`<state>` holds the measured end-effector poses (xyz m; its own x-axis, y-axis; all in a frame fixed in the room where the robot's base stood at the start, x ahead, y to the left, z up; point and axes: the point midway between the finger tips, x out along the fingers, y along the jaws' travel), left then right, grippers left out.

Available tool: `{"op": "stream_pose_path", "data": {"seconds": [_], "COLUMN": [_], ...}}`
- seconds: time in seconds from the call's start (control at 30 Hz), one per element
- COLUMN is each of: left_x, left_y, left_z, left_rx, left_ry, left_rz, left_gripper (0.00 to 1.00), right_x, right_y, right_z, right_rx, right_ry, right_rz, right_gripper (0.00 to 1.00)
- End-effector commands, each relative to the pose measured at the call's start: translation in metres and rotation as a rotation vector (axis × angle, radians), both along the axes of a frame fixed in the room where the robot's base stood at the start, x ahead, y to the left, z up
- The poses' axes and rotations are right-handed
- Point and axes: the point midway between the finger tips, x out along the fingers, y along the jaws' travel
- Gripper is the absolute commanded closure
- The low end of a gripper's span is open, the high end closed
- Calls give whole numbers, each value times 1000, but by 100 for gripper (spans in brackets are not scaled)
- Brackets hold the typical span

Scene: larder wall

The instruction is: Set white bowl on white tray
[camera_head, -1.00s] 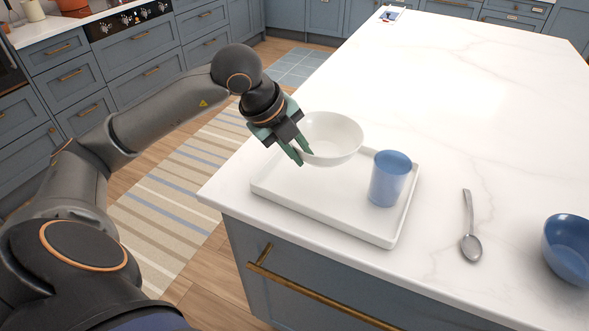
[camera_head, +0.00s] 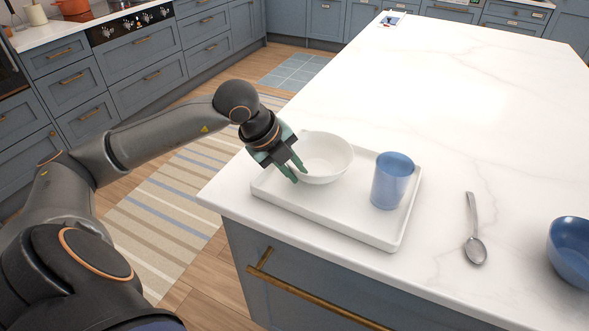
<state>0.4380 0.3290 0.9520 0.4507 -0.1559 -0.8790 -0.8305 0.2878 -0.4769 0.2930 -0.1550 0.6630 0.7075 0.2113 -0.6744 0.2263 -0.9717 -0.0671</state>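The white bowl (camera_head: 328,160) is upright over the left back part of the white tray (camera_head: 340,227). It looks very low over the tray or resting on it; I cannot tell which. My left gripper (camera_head: 297,171) is at the bowl's left side, with its green fingers shut on the wall near the rim. The fingers hide a little of the bowl's left side. The tray lies flat near the counter's front left corner. My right gripper is not in view.
A blue cup (camera_head: 392,181) stands on the tray's right part, close to the bowl. A spoon (camera_head: 474,235) and a blue bowl (camera_head: 572,250) are on the counter to the right. The white counter (camera_head: 470,110) behind the tray is largely clear.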

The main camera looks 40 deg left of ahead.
Motion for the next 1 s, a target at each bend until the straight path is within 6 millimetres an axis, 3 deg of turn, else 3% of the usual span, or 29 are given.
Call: {"op": "stream_pose_path", "data": {"seconds": [0.03,0.23,0.63,1.0], "left_x": [0,0,-3,-36], "left_y": [0,0,2,14], "left_z": [0,0,9,72], "left_rx": [0,-1,2,6], "left_ry": [1,2,0,0], "left_rz": [0,0,1,3], "left_gripper": [75,53,53,53], "right_x": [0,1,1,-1], "right_y": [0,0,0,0], "right_z": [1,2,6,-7], "right_rx": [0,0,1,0], "right_ry": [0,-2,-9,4], "right_rz": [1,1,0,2], "right_gripper": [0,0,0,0]}}
